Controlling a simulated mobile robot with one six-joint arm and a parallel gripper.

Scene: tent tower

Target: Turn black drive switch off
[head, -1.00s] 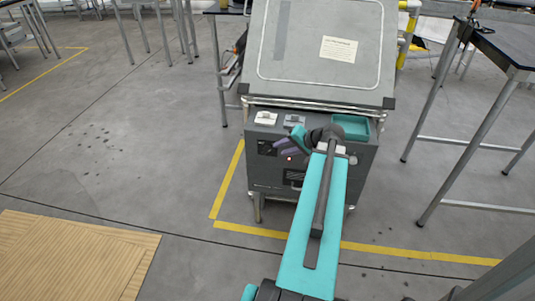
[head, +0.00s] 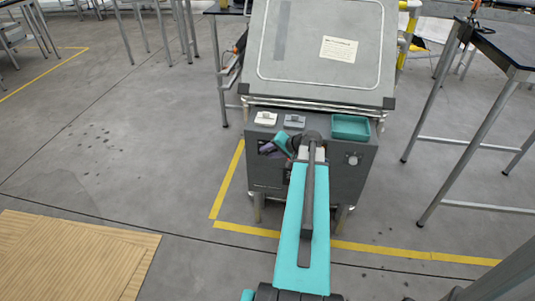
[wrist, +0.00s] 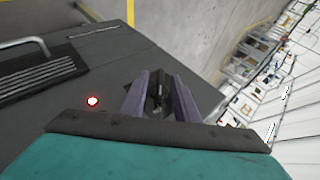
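My gripper (head: 267,148) is at the upper left of the grey cabinet's front face (head: 335,180), its purple fingers pointing left. In the wrist view my gripper (wrist: 160,82) shows a gap between its fingers, so it looks open. A small dark part (wrist: 157,90) shows in that gap; it may be the black drive switch, but I cannot tell its position or whether the fingers touch it. In the head view my gripper covers most of the dark panel there. A red light (wrist: 93,100) glows on the face left of the fingers in the wrist view.
A white-topped control (head: 265,118) and a grey one (head: 294,121) sit on the cabinet's ledge, beside a teal tray (head: 351,127). A round knob (head: 352,159) is at the face's right. A dark-topped table (head: 500,45) stands right.

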